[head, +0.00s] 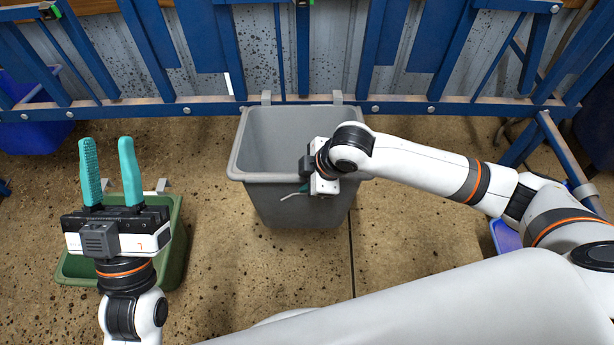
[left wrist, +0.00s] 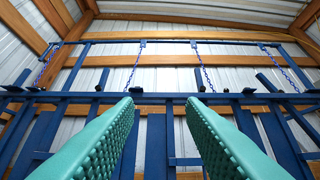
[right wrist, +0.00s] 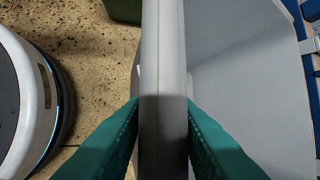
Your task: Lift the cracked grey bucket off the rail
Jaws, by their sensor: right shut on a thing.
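The grey bucket (head: 300,205) is at the blue rail (head: 410,105) in the middle of the head view. Two grey hooks on its back rim sit at the rail. I cannot make out a crack. My right gripper (head: 305,188) is at the bucket's front rim on the right. In the right wrist view its teal fingers (right wrist: 163,130) are shut on the grey rim (right wrist: 163,60), one on each side. My left gripper (head: 112,175) is open and empty, its fingers pointing at the rail; they also show apart in the left wrist view (left wrist: 160,130).
A green bucket (head: 175,250) stands on the speckled floor below my left gripper. A blue bucket (head: 35,120) is at the far left, and another blue container (head: 503,235) is partly hidden behind my right arm. Blue frame bars and a corrugated wall stand behind the rail.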

